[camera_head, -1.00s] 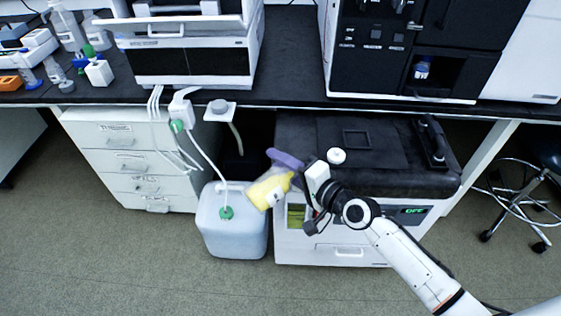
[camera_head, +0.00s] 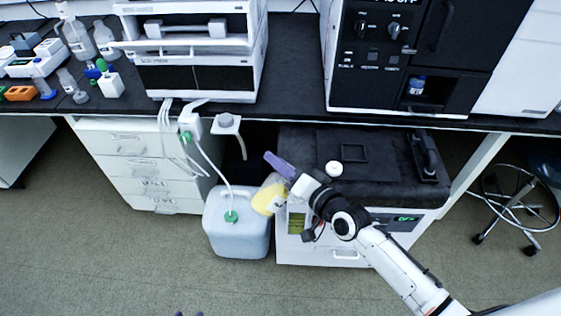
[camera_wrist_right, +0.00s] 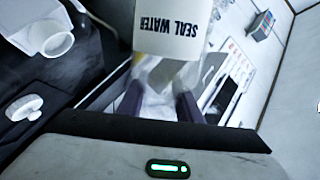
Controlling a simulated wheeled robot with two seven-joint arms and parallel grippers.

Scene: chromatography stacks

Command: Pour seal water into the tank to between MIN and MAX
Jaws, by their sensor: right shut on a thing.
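My right gripper (camera_head: 284,172) is shut on the seal water bottle (camera_head: 268,197), a clear bottle of yellow liquid held tilted. In the right wrist view the bottle's white label (camera_wrist_right: 175,28) reads SEAL WATER upside down, between my right gripper's dark purple fingers (camera_wrist_right: 160,105). The bottle is just left of the black-topped white unit, which has a yellow-green level window (camera_head: 297,220). I cannot read MIN and MAX marks. A white cap (camera_head: 333,168) lies on the black top.
A whitish jug (camera_head: 237,232) with a green cap and tube stands on the floor left of the unit. The black bench (camera_head: 290,75) overhangs behind, carrying instruments. A small grey-capped holder (camera_head: 227,123) hangs at its edge. A stool (camera_head: 505,205) stands right.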

